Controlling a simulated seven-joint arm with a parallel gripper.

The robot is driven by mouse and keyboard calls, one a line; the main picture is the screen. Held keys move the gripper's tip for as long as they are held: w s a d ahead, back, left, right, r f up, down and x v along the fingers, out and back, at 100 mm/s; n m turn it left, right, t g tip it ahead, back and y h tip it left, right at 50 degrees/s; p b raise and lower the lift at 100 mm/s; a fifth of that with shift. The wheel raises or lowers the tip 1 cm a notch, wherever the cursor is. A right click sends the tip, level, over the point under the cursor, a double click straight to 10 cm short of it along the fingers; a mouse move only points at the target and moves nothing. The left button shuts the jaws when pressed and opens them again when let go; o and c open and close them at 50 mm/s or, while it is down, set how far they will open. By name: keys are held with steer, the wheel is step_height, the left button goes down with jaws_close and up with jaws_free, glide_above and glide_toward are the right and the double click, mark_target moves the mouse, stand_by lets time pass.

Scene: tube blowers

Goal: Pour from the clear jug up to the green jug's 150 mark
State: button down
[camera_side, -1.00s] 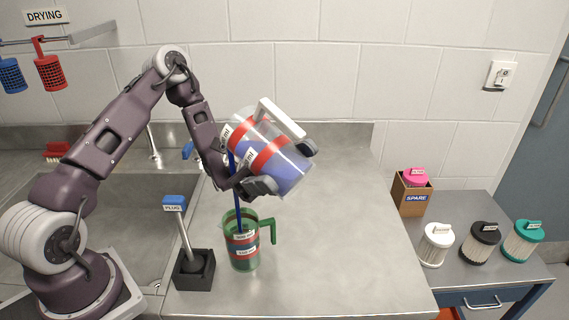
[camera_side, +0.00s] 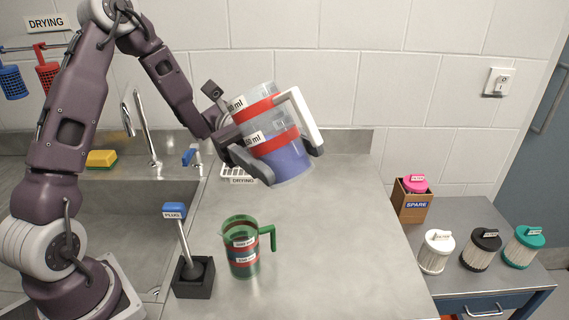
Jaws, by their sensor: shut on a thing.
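The clear jug (camera_side: 289,162) has red bands, a white handle and white "ml" labels. It holds blue-violet liquid in its lower part. My gripper (camera_side: 262,165) is shut on its body and holds it in the air, tilted slightly, above and behind the green jug. No stream leaves it. The green jug (camera_side: 243,262) stands upright on the counter, its green handle to the right. It has red bands and white labels, too small to read surely. Dark bluish liquid seems to show inside it, but I cannot tell its level against a mark.
A black block with a blue-topped plug handle (camera_side: 193,276) stands left of the green jug, beside the sink (camera_side: 125,222). A white drying rack (camera_side: 238,172) lies behind. The counter's right side is clear. Several lidded filters (camera_side: 480,249) stand on the side table.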

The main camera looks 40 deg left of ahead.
mark_target(289, 142)
step_height(289, 142, up, 3)
steer(key=y, duration=0.2)
steer(key=n+y, duration=0.1)
steer(key=y, duration=0.2)
steer(key=shift+f+n+t, duration=0.15)
steer(key=shift+n+t, duration=0.15)
steer(key=shift+t, duration=0.1)
steer(key=shift+r+n+y, duration=0.3)
steer(key=shift+y, duration=0.3)
steer(key=shift+f, duration=0.1)
steer(key=w+a+f+n+t, duration=0.7)
steer(key=w+a+f+t, duration=0.15)
steer(key=w+f, duration=0.2)
steer(key=s+a+f+n+t+y, duration=0.1)
steer(key=a+f+n+t+y, duration=0.1)
steer(key=a+f, duration=0.6)
step_height(289, 142, down, 4)
steer(key=shift+s+a+r+n+t+y, duration=0.1)
steer(key=shift+s+a+n+t+y, duration=0.2)
steer(key=shift+n+t, duration=0.55)
